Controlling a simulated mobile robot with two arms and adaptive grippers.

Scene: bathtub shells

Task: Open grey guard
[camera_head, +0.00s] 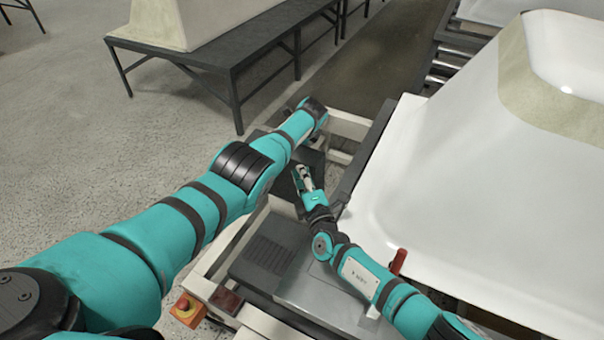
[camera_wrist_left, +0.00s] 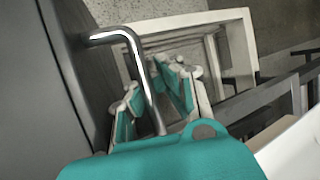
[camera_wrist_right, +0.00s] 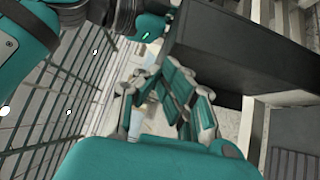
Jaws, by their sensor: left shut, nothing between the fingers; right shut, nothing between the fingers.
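The grey guard shows as a dark grey panel (camera_wrist_left: 45,70) at the left of the left wrist view, with a bent chrome handle (camera_wrist_left: 125,38) on it. My left gripper (camera_wrist_left: 155,92) is shut and empty close to the handle, which crosses in front of its fingers in that view; I cannot tell whether they touch. In the head view my left wrist hides this gripper and the handle. My right gripper (camera_head: 299,175) is shut and empty near the middle of the head view. In the right wrist view a dark grey box (camera_wrist_right: 235,45) is beside its fingers (camera_wrist_right: 162,98).
A large white tub shell (camera_head: 480,190) fills the right side. A dark table (camera_head: 235,62) stands behind. The floor at left is clear.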

